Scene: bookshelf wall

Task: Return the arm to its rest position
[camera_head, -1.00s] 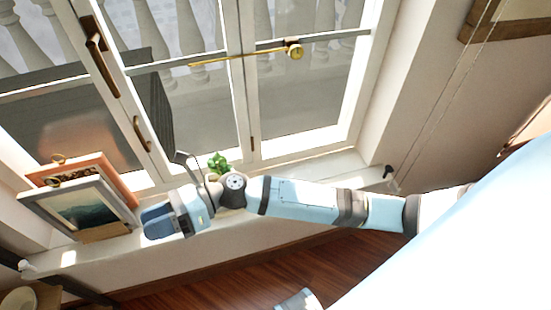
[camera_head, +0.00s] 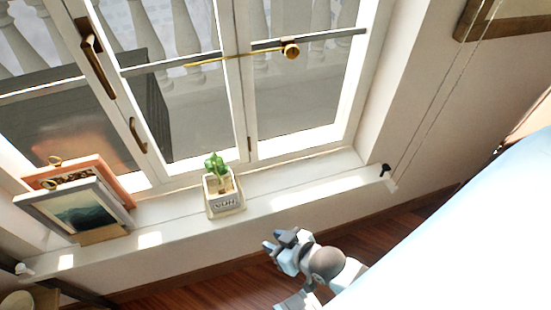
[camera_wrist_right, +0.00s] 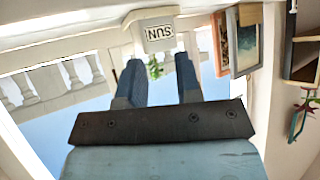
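My right gripper (camera_head: 274,242) is in the lower middle of the head view, in front of the window sill and over the wooden floor. In the right wrist view (camera_wrist_right: 158,85) its two blue fingers are apart with nothing between them. A white planter (camera_head: 225,202) with a small green plant stands on the sill, clear of the gripper. It also shows upside down beyond the fingers in the wrist view (camera_wrist_right: 157,20), with the letters SUN on it. My left gripper is not in view.
The window sill (camera_head: 310,190) runs below the closed window. Framed pictures (camera_head: 80,214) lean at its left end. A small black object (camera_head: 385,171) is at its right end. Wooden floor (camera_head: 215,288) lies below, and the space around the gripper looks free.

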